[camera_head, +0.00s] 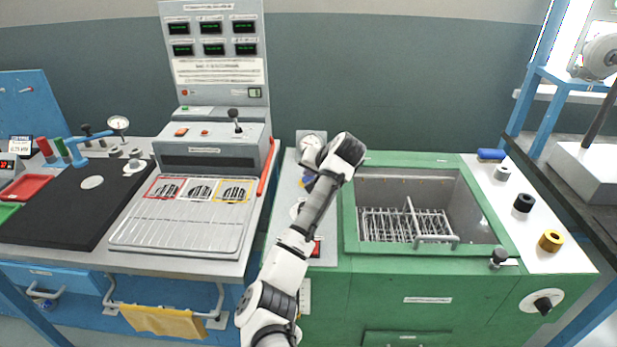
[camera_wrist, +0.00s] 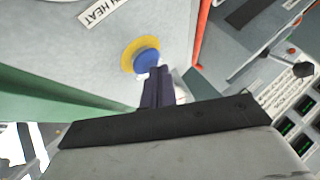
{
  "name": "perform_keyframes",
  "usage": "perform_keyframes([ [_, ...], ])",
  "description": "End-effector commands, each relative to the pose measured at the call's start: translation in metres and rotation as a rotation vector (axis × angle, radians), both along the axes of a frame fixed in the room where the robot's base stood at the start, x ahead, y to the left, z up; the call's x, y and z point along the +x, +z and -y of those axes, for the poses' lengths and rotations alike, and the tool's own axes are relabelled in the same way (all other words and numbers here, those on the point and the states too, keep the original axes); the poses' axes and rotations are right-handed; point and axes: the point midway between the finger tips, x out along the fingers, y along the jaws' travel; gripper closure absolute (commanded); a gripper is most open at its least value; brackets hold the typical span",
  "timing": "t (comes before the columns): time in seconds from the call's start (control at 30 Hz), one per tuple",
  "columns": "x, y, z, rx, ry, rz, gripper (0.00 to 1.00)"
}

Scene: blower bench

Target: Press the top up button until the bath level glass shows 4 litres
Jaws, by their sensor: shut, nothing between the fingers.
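A round blue button (camera_wrist: 146,60) with a yellow surround sits on a pale panel in the wrist view. In the head view a bit of blue (camera_head: 307,182) shows beside my wrist, left of the green bath (camera_head: 349,215). My gripper (camera_wrist: 157,72) is shut and empty, its dark fingertips right at the button's near edge; I cannot tell whether they touch it. No label on the button is readable. My arm covers much of the panel in the head view. I cannot make out the bath level glass or its reading in either view.
A label ending in "HEAT" (camera_wrist: 104,10) lies near the button. A wire basket (camera_head: 392,224) sits in the bath. A red switch (camera_head: 316,248) is beside my forearm, and a red bar (camera_head: 267,168) edges the left bench.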

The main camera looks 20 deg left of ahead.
Motion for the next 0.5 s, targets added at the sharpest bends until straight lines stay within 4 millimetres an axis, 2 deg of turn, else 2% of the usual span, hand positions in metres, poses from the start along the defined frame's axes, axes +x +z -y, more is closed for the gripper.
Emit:
perform_keyframes([
  [0.3,-0.0003,-0.0011,0.0000,-0.001,0.000,-0.002,1.00],
  [0.5,-0.0001,0.0071,0.0002,0.000,0.000,-0.002,1.00],
])
